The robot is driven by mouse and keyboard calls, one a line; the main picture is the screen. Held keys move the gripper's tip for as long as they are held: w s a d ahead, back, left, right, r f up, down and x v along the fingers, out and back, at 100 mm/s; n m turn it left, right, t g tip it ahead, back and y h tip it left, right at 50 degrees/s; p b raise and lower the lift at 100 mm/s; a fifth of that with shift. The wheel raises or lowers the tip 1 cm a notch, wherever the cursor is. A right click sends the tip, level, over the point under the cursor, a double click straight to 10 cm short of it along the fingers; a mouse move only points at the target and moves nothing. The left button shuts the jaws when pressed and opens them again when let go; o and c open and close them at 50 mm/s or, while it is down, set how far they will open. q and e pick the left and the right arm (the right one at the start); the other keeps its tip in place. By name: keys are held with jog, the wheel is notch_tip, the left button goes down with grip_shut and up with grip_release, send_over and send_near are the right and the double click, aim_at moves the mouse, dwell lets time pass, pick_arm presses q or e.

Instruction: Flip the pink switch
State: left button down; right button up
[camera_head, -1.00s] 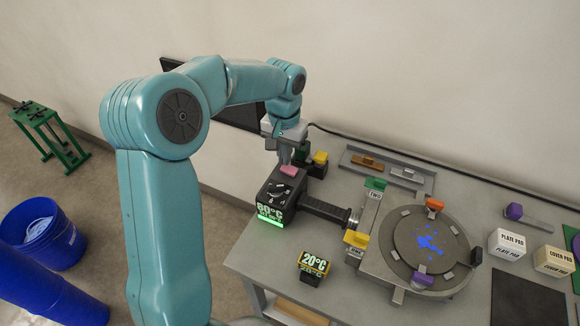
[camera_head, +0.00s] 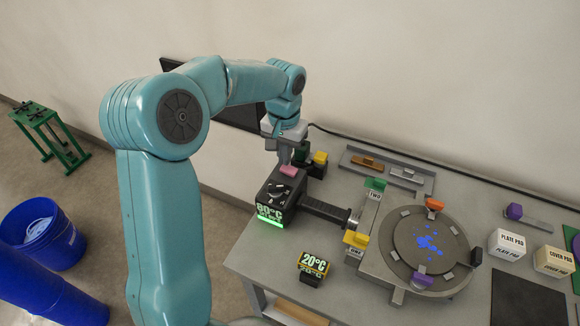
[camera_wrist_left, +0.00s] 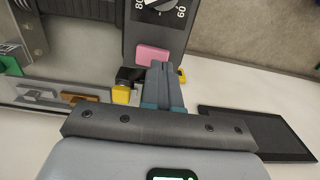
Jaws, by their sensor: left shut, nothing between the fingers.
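The pink switch (camera_head: 289,171) sits on top of the black control box (camera_head: 272,200), at its far end from the glowing green display. It also shows in the left wrist view (camera_wrist_left: 152,55). My left gripper (camera_head: 285,160) is shut and empty, pointing down right at the pink switch. In the left wrist view its closed fingertips (camera_wrist_left: 160,68) overlap the switch's near right edge; I cannot tell if they touch it. My right gripper is not in view.
A 20°C block (camera_head: 314,264) lies in front. Pad boxes (camera_head: 507,243) sit further right. Blue bins (camera_head: 42,234) stand on the floor at left.

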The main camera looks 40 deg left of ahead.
pick_arm(q)
jog(key=shift+f+b, duration=0.8)
jog(key=shift+f, duration=0.25)
dwell(0.8)
jog(key=shift+r, duration=0.1)
jog(key=shift+r+p, duration=0.85)
jog(key=shift+p, duration=0.05)
jog(key=shift+r+p, duration=0.6)
jog(key=shift+r, duration=0.3)
notch_tip(320, 180, up, 3)
jog(key=shift+f+p, duration=0.1)
jog(key=shift+p, duration=1.05)
jog(key=shift+r, duration=0.4)
jog(key=shift+f, duration=0.1)
